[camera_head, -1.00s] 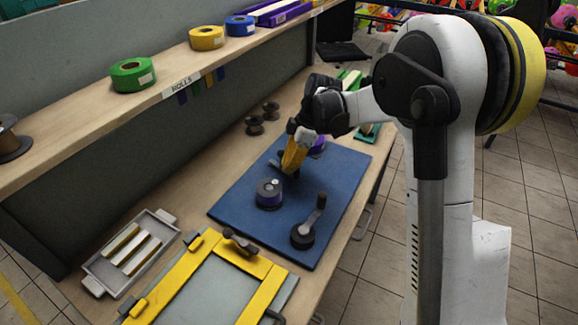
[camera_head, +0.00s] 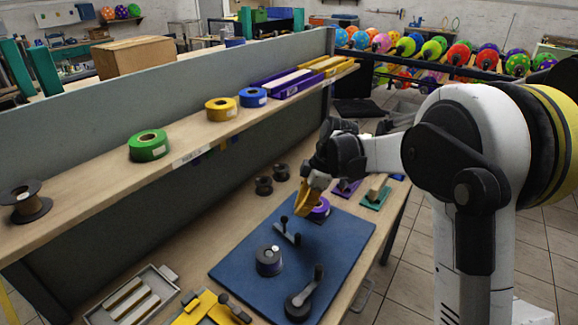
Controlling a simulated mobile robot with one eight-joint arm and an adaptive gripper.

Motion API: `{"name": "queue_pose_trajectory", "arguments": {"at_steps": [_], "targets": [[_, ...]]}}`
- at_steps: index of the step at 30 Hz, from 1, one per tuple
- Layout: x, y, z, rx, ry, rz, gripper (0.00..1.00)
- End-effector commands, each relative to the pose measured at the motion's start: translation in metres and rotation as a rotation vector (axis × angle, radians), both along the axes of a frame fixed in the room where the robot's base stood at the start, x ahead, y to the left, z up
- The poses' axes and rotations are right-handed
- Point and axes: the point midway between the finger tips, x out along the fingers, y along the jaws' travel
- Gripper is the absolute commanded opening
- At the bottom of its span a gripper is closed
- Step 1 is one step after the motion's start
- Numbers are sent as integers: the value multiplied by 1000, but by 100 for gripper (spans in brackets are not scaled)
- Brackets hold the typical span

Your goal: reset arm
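My arm reaches in from the right over the bench. My gripper (camera_head: 309,205), with yellow fingers pointing down, hangs over the far part of the blue mat (camera_head: 335,245). A purple roll (camera_head: 319,209) sits right behind the fingers, partly hidden by them. A small dark tool with an upright handle (camera_head: 286,232) lies on the mat just in front of the gripper. I cannot tell whether the fingers are apart or closed, and no held thing is clearly visible.
A dark roll (camera_head: 268,261) and a black handled tool (camera_head: 303,298) stand on the mat's near part. The shelf (camera_head: 190,140) with green, yellow and blue rolls runs along the left. Dark spools (camera_head: 264,186) stand behind the mat. A grey tray (camera_head: 130,300) and yellow frame are nearest.

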Motion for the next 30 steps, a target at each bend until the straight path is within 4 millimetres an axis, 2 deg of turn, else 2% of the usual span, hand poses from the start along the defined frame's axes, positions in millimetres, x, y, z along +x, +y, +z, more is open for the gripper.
{"name": "queue_pose_trajectory", "arguments": {"at_steps": [5, 8, 12, 17, 20, 24, 27, 30], "targets": [[-13, -6, 15, -14, -5, -81, 0], [-35, -15, 36, -30, -15, -217, 0], [-80, -32, 66, -43, -45, -473, 0], [-136, -52, 84, -24, -92, -764, 0], [-171, -64, 86, 6, -125, -940, 0], [-217, -79, 79, 71, -171, -1167, 0], [-241, -87, 69, 124, -198, -1296, 0], [-257, -93, 60, 167, -217, -1387, 0]]}}
